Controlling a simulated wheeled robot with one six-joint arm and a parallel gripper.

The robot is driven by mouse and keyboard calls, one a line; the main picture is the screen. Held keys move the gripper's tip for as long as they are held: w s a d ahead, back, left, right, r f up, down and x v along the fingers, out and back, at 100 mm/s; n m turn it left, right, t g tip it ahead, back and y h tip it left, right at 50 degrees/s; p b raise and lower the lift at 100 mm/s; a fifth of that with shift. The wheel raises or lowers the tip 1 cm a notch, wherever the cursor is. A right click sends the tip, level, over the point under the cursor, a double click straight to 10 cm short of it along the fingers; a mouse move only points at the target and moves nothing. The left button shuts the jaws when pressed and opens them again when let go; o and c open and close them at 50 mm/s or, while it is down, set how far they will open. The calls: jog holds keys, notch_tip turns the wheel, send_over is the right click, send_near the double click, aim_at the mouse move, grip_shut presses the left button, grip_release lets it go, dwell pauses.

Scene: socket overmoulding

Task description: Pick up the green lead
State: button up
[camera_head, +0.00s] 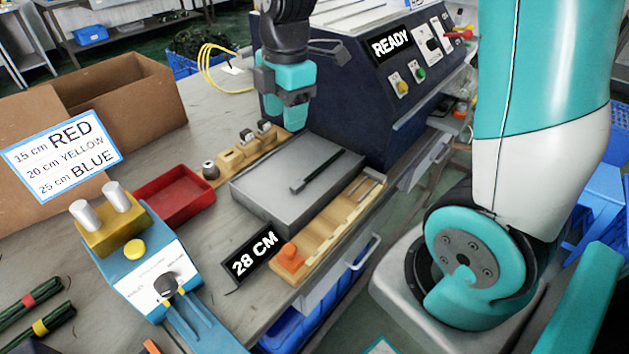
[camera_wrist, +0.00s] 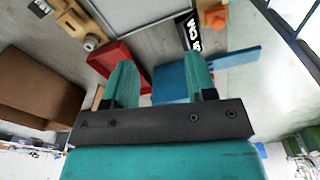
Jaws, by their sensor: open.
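Two dark green leads lie at the lower left of the head view, partly cut off by the frame's edge. One lead (camera_head: 28,304) has a red band, and the other (camera_head: 42,327) has a yellow band. My gripper (camera_head: 293,120) hangs over the far part of the bench, beside the dark machine, well away to the right of and beyond the leads. In the wrist view my gripper (camera_wrist: 160,72) shows two separated teal fingers with nothing between them. No lead can be made out in the wrist view.
A blue fixture (camera_head: 150,275) with metal pins and a red tray (camera_head: 185,193) stand between the leads and my gripper. A cardboard box (camera_head: 150,95) bears a length sign (camera_head: 62,160). A grey plate (camera_head: 270,195), a wooden rack (camera_head: 335,225) and a "28 CM" sign (camera_head: 254,256) lie right.

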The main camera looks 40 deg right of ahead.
jog(key=w+d+f+n, duration=0.2)
jog(key=d+f, duration=0.1)
jog(key=d, duration=0.1)
send_over(300, 182)
jog(key=shift+h, duration=0.4)
notch_tip(300, 182, down, 11)
jog(key=shift+w+d+f+b, duration=0.1)
jog(key=shift+w+b, duration=0.05)
jog(key=shift+b, duration=0.3)
jog(key=shift+f, duration=2.95)
grip_shut()
jog(key=shift+r, duration=0.1)
